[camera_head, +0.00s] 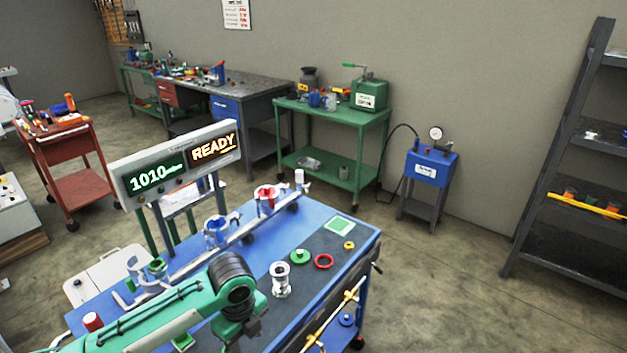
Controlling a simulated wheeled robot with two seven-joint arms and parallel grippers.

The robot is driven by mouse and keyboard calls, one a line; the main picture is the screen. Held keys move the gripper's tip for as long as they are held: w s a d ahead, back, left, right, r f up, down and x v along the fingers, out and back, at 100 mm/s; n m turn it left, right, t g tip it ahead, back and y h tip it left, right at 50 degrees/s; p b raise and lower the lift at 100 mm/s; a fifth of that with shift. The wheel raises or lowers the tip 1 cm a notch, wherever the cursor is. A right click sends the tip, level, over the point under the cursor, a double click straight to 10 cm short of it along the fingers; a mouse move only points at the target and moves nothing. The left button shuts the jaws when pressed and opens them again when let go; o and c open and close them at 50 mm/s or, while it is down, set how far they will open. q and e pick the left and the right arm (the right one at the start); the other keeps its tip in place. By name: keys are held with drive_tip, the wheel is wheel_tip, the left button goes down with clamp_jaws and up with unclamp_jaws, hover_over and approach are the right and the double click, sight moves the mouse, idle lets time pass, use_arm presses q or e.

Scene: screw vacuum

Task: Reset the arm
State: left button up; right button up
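My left arm, green with a black ribbed joint, comes in from the lower left over the blue-topped workbench (325,215). My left gripper (243,333) hangs dark and small under the wrist, above the front part of the bench. Its fingers are too small and shaded to tell open from shut, and nothing is clearly seen in it. My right gripper is out of view. A display panel (177,162) at the back left of the bench reads "1010" in green and "READY" in orange.
On the bench stand a metal fitting (281,279), a green knobbed disc (300,256), a red ring (324,261) and clamps on a rail (216,231). A green cart (333,115), a blue gauge unit (430,169) and a dark shelf (560,145) stand beyond. Floor right of the bench is clear.

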use_arm(q)
drive_tip(key=s+d+f+n+t+h, duration=0.1)
drive_tip(key=s+d+f+n+h, duration=0.1)
drive_tip(key=s+n, duration=0.35)
drive_tip(key=s+d+f+n+t+h, duration=0.1)
drive_tip(key=s+d+f+n, duration=0.15)
drive_tip(key=s+n, duration=0.3)
drive_tip(key=s+a+f+n+t+y, duration=0.2)
drive_tip(key=s+a+n+y, duration=0.1)
drive_tip(key=s+a+n, duration=1)
wheel_tip(320, 180, down, 32)
drive_tip(key=g, duration=0.2)
drive_tip(key=s+a+f+g, duration=0.1)
drive_tip(key=s+a+f, duration=0.2)
drive_tip(key=s+f, duration=1.5)
drive_tip(key=shift+s+f+m, duration=0.2)
drive_tip(key=shift+s+m, duration=0.2)
drive_tip(key=shift+s, duration=0.2)
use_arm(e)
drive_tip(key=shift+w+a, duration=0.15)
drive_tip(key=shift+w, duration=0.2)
